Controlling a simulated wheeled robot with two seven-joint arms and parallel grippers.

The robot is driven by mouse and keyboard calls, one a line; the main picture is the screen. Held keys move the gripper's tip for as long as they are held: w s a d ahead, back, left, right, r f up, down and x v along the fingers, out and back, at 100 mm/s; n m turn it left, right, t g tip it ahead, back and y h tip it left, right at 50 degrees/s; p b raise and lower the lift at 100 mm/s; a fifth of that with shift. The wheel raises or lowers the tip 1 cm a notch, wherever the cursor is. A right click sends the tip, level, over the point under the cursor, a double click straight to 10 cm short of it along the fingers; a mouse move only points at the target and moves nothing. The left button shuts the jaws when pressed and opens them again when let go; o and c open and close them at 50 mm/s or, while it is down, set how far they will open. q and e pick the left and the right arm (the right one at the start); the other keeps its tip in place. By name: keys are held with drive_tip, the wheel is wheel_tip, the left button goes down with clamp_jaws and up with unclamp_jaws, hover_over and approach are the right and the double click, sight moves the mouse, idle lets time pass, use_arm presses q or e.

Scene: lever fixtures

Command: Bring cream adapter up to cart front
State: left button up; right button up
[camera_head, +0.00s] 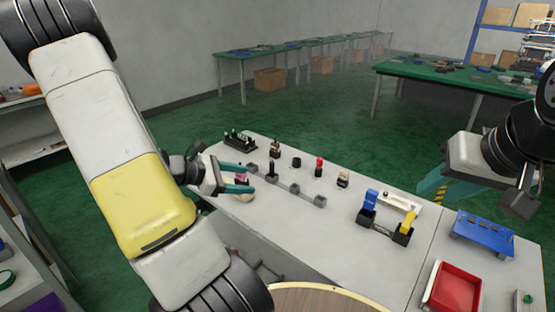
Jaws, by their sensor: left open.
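A small cream piece (246,197), which looks like the cream adapter, sits on the grey cart top (290,225) near its left edge. A purple-pink part (241,180) shows just above it. My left gripper (250,179) is open, with teal fingers above and beside this piece. The lower finger partly covers it, and I cannot tell whether they touch. My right gripper (447,196) hangs off the cart's far right side, apart from the objects; its finger gap is not clear.
A dark bar with grey blocks (294,187) lies right of my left gripper. A black rack (240,143), a red-topped piece (319,167) and a blue-and-yellow lever fixture (385,223) stand on the cart. A red tray (453,288) and blue stand (484,234) are at right. The front middle is clear.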

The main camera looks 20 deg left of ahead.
use_arm(q)
drive_tip(key=s+d+r+m+g+y, duration=0.1)
drive_tip(key=s+d+r+m+g, duration=0.3)
drive_tip(key=d+m, duration=0.3)
drive_tip(key=s+d+r+m+g+y, duration=0.1)
drive_tip(key=s+d+r+m+g, duration=0.1)
drive_tip(key=s+d+r+m, duration=0.4)
drive_tip(key=s+d+r+m+t+y, duration=0.2)
drive_tip(key=s+r+m+t+y, duration=0.1)
drive_tip(key=r+m, duration=0.5)
drive_tip(key=s+m+y, duration=0.1)
drive_tip(key=s+m, duration=0.1)
drive_tip(key=m, duration=0.1)
drive_tip(key=shift+s+d, duration=0.15)
drive_tip(key=shift+d, duration=0.2)
